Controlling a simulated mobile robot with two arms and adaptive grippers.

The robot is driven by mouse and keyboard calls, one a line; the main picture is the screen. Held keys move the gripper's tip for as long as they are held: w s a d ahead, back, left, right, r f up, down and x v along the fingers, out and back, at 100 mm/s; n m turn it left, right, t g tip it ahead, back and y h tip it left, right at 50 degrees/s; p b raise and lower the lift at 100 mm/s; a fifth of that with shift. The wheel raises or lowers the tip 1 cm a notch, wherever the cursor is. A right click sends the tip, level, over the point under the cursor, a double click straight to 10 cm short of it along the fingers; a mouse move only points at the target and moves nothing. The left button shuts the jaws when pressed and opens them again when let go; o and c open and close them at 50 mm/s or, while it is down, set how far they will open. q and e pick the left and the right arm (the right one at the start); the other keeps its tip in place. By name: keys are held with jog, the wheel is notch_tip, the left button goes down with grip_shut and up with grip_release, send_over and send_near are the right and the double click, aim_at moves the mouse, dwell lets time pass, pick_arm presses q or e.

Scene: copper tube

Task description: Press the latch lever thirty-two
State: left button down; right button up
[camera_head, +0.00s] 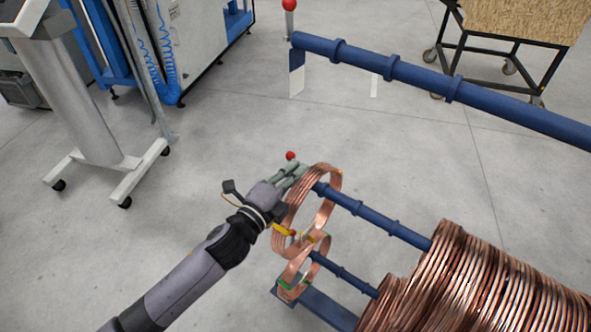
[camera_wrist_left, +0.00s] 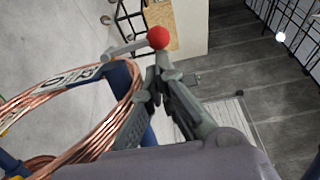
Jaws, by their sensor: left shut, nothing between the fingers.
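A latch lever with a red ball knob (camera_head: 290,155) is at the end of a blue bar (camera_head: 365,210). In the left wrist view the red knob (camera_wrist_left: 158,37) sits on a grey lever just past my fingertips. My left gripper (camera_head: 298,171) is shut and empty, right beside the lever and the bar's end; it also shows in the left wrist view (camera_wrist_left: 161,76). Whether the fingers touch the lever, I cannot tell. No number thirty-two can be read. Copper coil loops (camera_head: 325,205) hang around the bar's end. My right gripper is not in view.
A longer blue bar (camera_head: 420,75) with another red knob (camera_head: 289,5) runs across the upper right. A large copper coil stack (camera_head: 480,285) fills the lower right. A wheeled stand (camera_head: 85,110) is at left. Grey floor lies open between them.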

aim_at(288, 158)
pick_arm(q)
jog(key=n+p, duration=0.1)
jog(key=n, duration=0.1)
jog(key=w+a+n+p, duration=0.1)
jog(key=n+p, duration=0.1)
jog(key=w+a+r+n+p, duration=0.1)
jog(key=n+p, duration=0.1)
jog(key=shift+a+r, duration=0.1)
jog(key=shift+a, duration=0.15)
jog(key=n, duration=0.1)
jog(key=w+a+n+p, duration=0.1)
jog(key=n, duration=0.1)
jog(key=a+f+n, duration=0.1)
jog(key=n, duration=0.1)
jog(key=shift+w+g+p, duration=0.2)
jog(key=shift+g+p, duration=0.2)
